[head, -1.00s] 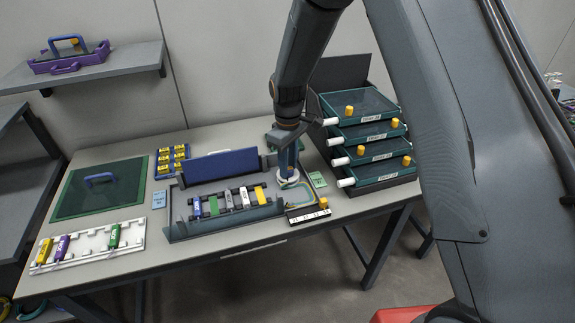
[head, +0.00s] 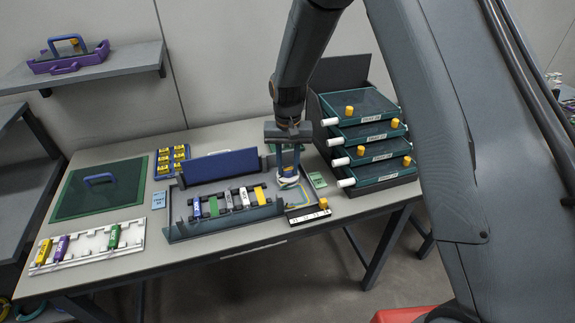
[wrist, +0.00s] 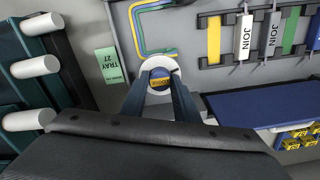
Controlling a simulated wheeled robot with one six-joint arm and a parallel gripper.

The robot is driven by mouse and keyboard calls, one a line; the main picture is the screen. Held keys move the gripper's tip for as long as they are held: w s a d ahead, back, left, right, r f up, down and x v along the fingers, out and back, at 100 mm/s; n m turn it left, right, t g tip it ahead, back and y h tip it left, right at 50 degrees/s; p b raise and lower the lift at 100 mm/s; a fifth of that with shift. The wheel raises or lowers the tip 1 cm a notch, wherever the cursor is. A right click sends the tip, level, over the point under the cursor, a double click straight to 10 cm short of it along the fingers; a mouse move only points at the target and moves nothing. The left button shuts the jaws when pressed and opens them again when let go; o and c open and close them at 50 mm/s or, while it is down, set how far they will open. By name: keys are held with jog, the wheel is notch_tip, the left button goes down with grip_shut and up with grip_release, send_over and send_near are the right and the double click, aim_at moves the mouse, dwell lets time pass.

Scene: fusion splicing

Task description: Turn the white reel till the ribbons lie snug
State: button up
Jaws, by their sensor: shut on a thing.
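The white reel (head: 288,184) stands at the right end of the grey work tray. In the wrist view the reel's white rim (wrist: 147,67) shows around a yellow-marked centre, between my fingers. My gripper (head: 289,176) points down from above and is shut on the reel; it also shows in the wrist view (wrist: 160,86). Blue, yellow and green ribbons (wrist: 138,40) run from the reel in a bend along the tray. My fingers hide part of the reel, so I cannot tell how closely the ribbons wrap it.
A rack of coloured and white JOIN pieces (head: 231,199) lies left of the reel. A blue lid (head: 207,167) stands behind it. A green TRAY 27 card (head: 317,180) and a stack of drawers (head: 372,151) are to the right. A yellow-knobbed block (head: 323,203) sits in front.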

aim_at(288, 169)
jog(key=m, duration=1.1)
jog(key=shift+m, duration=0.4)
dwell(0.3)
jog(key=o, duration=1.1)
jog(key=shift+c, duration=0.2)
jog(key=shift+r, duration=0.15)
notch_tip(288, 169, up, 8)
jog(key=shift+f+b, duration=0.2)
jog(key=shift+b, duration=0.65)
